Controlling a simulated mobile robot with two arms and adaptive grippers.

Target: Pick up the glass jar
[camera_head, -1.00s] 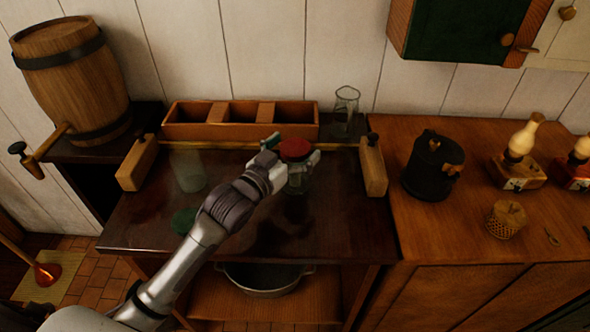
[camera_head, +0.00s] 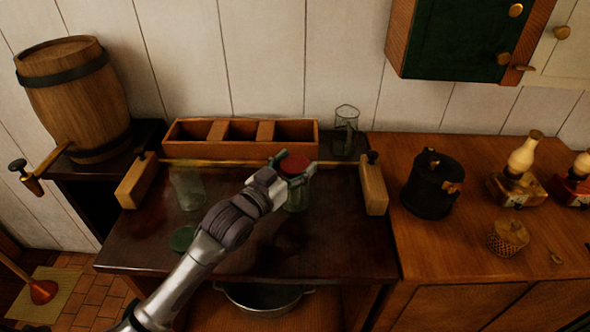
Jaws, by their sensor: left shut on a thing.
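A glass jar with a red lid (camera_head: 295,197) stands on the dark countertop (camera_head: 130,240), right of its middle. My left gripper (camera_head: 294,170) is shut on this jar near its top, with a finger on either side just below the lid. The wrist hides part of the jar's left side. Whether its base still touches the countertop cannot be told. A second, lidless glass jar (camera_head: 187,187) stands to the left, and a green lid (camera_head: 183,238) lies in front of it. My right gripper is not in view.
A brass rail (camera_head: 225,163) between wooden blocks runs behind the jars. Behind it are a wooden divided box (camera_head: 185,132) and a glass pitcher (camera_head: 345,130). A black pot (camera_head: 432,188) and lamps (camera_head: 520,160) stand right. A barrel (camera_head: 75,95) is left. The counter's front middle is clear.

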